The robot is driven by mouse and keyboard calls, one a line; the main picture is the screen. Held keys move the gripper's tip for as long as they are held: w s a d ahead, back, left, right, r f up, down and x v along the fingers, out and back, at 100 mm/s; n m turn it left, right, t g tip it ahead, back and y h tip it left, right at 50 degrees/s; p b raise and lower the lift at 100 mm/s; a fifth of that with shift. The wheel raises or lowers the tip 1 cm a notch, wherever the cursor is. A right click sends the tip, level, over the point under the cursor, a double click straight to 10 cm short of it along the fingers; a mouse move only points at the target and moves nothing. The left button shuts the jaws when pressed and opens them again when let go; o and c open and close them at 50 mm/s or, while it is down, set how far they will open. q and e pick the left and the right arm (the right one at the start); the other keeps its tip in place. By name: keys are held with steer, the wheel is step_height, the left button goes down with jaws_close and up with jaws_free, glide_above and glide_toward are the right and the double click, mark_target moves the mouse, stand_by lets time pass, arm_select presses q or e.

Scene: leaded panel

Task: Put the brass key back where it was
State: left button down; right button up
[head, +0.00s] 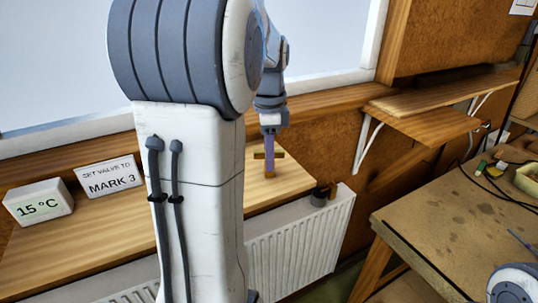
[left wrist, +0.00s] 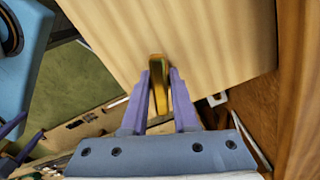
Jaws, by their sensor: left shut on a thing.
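My left gripper (head: 269,143) points down over the right part of the wooden sill (head: 215,200) in the head view. In the left wrist view the key (left wrist: 156,68) shows between the fingertips (left wrist: 159,80), with pale wood beyond. Purple shapes at that view's left edge look like my right gripper (left wrist: 12,130); its opening is unclear.
A white radiator (head: 300,243) with a dark valve (head: 320,195) stands below the sill. A "15 °C" block (head: 38,203) and a "SET VALVE TO MARK 3" sign (head: 109,177) stand at left. A wall shelf (head: 430,125) and a cluttered workbench (head: 440,215) are at right.

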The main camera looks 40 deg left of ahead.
arm_select(q)
steer(key=c, duration=0.7)
jaws_free()
steer(key=shift+f, duration=0.1)
steer(key=shift+r, duration=0.6)
step_height(320, 180, up, 11)
steer(key=shift+r, duration=0.1)
